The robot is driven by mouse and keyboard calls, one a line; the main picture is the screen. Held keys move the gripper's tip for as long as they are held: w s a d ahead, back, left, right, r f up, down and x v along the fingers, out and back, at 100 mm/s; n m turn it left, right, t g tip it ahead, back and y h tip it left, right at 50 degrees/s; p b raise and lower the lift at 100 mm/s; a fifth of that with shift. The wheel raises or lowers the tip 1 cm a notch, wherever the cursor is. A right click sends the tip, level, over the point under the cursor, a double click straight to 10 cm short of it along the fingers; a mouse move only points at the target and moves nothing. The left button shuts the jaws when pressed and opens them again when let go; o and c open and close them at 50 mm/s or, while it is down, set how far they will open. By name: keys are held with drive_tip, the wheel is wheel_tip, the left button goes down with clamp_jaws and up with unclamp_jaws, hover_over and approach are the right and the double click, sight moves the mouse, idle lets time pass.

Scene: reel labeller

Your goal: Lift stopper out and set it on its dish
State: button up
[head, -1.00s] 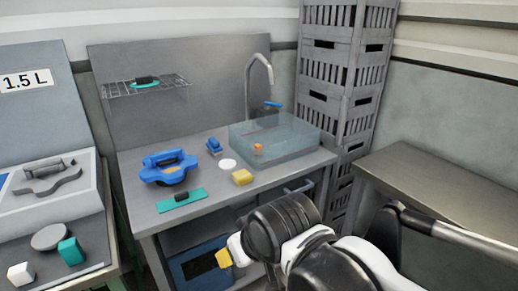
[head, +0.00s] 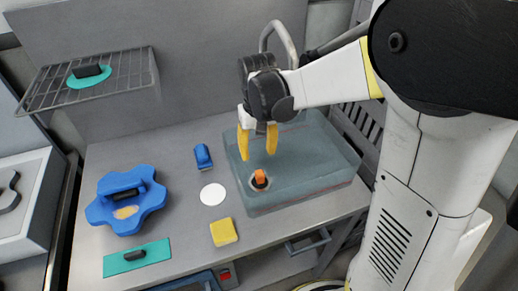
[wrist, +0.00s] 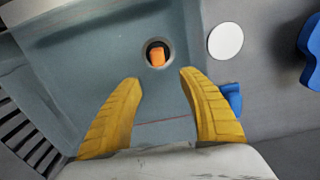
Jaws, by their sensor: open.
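The stopper has an orange grip (head: 260,176) and sits in a dark round drain in the floor of the translucent blue-grey basin (head: 335,165). In the wrist view the orange stopper (wrist: 157,55) lies beyond the fingertips, near the middle. A flat white disc, which looks like the dish (head: 213,194), lies on the counter left of the basin; it also shows in the wrist view (wrist: 226,41). My gripper (head: 257,156) has yellow fingers. It is open and empty, pointing down above the stopper and apart from it.
A yellow sponge (head: 224,232), a small blue item (head: 203,157), a blue lobed object with a handle (head: 125,200) and a teal plate with a black handle (head: 137,258) lie on the counter. A wire shelf (head: 120,85) and a faucet (head: 278,40) stand behind.

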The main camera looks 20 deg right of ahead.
sight(260, 173)
drive_tip(key=f, duration=0.1)
drive_tip(key=f+b, duration=0.1)
drive_tip(key=f, duration=0.2)
drive_tip(key=shift+s+a+f, duration=0.1)
drive_tip(key=shift+s+a, duration=0.2)
drive_tip(key=shift+s, duration=0.05)
drive_tip(key=f+b, duration=0.2)
drive_tip(key=f, duration=0.1)
drive_tip(key=s+f+b, duration=0.1)
drive_tip(key=f, duration=0.1)
drive_tip(key=shift+d+f, duration=0.25)
drive_tip(key=shift+d, duration=0.1)
drive_tip(key=shift+r, duration=0.1)
clamp_jaws()
